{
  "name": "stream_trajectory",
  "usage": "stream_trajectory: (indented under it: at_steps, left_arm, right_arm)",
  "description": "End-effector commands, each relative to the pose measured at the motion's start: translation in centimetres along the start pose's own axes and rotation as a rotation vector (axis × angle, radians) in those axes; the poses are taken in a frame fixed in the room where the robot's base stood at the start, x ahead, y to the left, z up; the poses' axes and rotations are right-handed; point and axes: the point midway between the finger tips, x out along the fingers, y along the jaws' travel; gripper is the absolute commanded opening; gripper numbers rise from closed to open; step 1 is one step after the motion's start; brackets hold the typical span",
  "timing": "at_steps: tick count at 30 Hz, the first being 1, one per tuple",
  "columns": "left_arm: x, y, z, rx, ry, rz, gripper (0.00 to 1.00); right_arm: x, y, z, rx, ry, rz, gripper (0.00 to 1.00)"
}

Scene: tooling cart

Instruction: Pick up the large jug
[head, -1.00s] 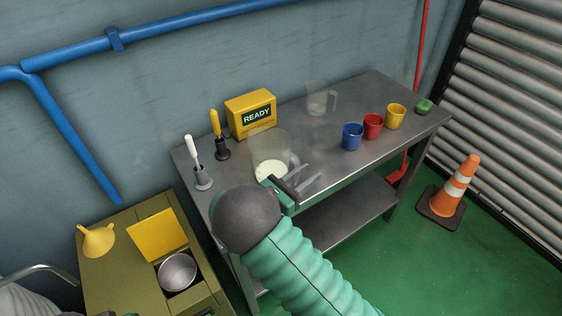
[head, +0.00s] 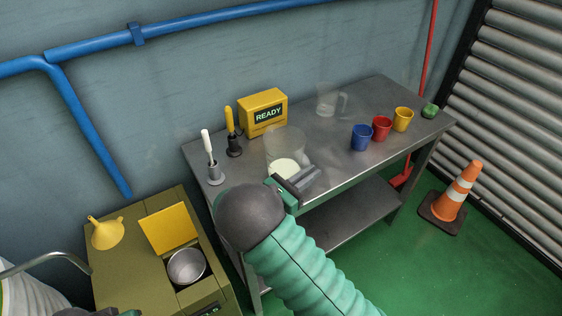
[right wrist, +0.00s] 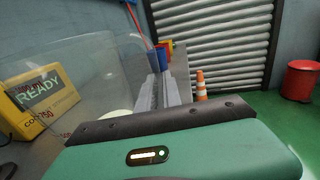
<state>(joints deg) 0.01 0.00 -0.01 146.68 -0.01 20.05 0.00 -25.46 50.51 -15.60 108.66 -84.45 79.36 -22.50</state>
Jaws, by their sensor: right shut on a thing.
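The large jug (head: 284,143) is clear, with pale contents low inside, and stands upright near the front left of the grey metal cart. My right gripper (head: 304,180) is shut at the jug's right side, where its handle is; the fingers hide most of the handle. In the right wrist view the jug's clear wall (right wrist: 100,72) fills the left side, beside my shut fingers (right wrist: 158,90). I cannot see clear space under the jug. A part of my left gripper (head: 85,312) shows at the bottom left edge, too cut off to tell its state.
A smaller clear jug (head: 327,100) stands behind. Blue (head: 361,138), red (head: 382,128) and yellow (head: 403,119) cups stand to the right. A yellow READY box (head: 263,112) and two handled tools stand left. An olive cabinet (head: 120,270) bears a funnel and a metal bowl.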

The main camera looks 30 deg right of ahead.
Motion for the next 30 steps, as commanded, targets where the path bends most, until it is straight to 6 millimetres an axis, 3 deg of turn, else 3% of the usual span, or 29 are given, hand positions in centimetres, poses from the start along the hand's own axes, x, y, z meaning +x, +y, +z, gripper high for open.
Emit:
stream_trajectory:
  at_steps: [23,30]
  left_arm:
    - [0.04,0.01,0.01,0.0,0.0,0.0,0.0]
    - [-0.18,0.01,-0.04,0.0,0.0,0.0,0.0]
  right_arm:
    - [-0.09,0.02,-0.3,-0.005,0.006,0.003,0.0]
    - [-0.12,0.03,0.43,-0.003,0.006,0.003,0.0]
